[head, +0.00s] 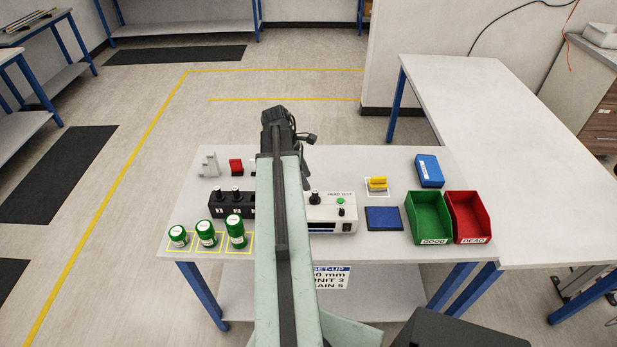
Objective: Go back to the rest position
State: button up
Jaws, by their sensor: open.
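My arm rises from the bottom of the head view and covers the middle of the bench (390,255). A dark part of my gripper (305,178) shows at the right side of the arm, above the bench; most of it is hidden behind the arm. It is open, and I see nothing held in it. The dark joint (279,122) at the arm's far end stands over the bench's back edge.
On the bench are several green-capped jars (206,234), a black knob block (231,204), a grey tester (332,214), a yellow block (377,184), a blue box (429,170), a blue pad (383,218), a green bin (429,217) and a red bin (467,217). The floor behind is clear.

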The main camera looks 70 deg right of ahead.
jog(key=shift+f, duration=0.1)
dwell(0.3)
jog(key=w+a+f+m+t, duration=0.1)
jog(key=w+a+m+t, duration=0.15)
jog(key=w+a, duration=2.75)
jog(key=w+a+m+t+y, duration=0.1)
jog(key=w+a, duration=0.1)
jog(key=a, duration=1.1)
jog(key=w+a+m+t, duration=0.1)
jog(key=w+a, duration=0.1)
jog(key=a, duration=1)
notch_tip(320, 180, down, 8)
jog(key=s+b, duration=0.2)
jog(key=b, duration=0.6)
jog(key=shift+a+f+g, duration=0.2)
jog(key=shift+g, duration=0.25)
